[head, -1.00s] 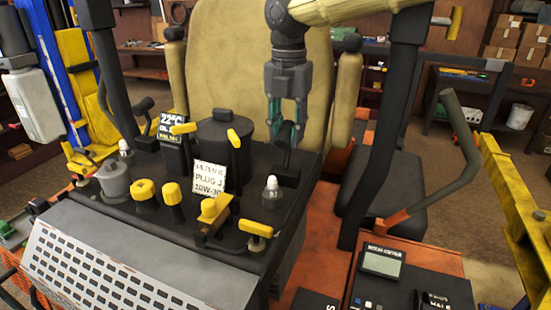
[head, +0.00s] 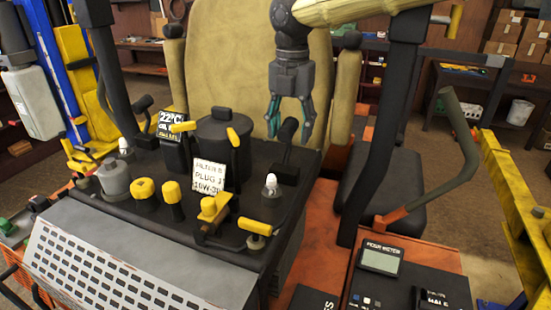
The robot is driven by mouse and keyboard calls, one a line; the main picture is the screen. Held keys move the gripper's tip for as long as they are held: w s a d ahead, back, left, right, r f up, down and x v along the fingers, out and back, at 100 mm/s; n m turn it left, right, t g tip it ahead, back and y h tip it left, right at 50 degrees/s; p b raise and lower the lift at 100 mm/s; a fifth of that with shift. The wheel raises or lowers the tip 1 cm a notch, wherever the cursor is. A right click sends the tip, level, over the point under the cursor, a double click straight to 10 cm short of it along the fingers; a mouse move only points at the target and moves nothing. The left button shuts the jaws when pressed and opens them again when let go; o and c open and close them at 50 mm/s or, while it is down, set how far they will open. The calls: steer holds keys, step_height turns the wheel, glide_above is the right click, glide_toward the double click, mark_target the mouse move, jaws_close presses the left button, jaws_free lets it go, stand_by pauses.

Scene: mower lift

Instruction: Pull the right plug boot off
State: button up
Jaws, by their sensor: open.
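A black, angled, boot-like piece (head: 288,130) stands at the right rear of the dark engine deck, its lower end near a black block (head: 285,174). I take it for the right plug boot. My gripper (head: 289,136) points down at it with its teal fingers spread, one on each side of its top in the picture. I cannot tell whether they touch it. A white-tipped plug (head: 271,185) stands uncovered in front of the block. A similar black piece (head: 145,104) and white-tipped plug (head: 124,147) are at the left.
A black canister (head: 218,148), yellow-topped knobs and levers (head: 173,192) and a label card (head: 209,176) crowd the deck to the left. A tan seat back (head: 225,60) rises behind. A dark post (head: 385,130) and a grey lever (head: 455,150) stand at the right.

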steer(key=shift+r, duration=0.15)
steer(key=shift+r+p, duration=1)
steer(key=shift+r, duration=2.45)
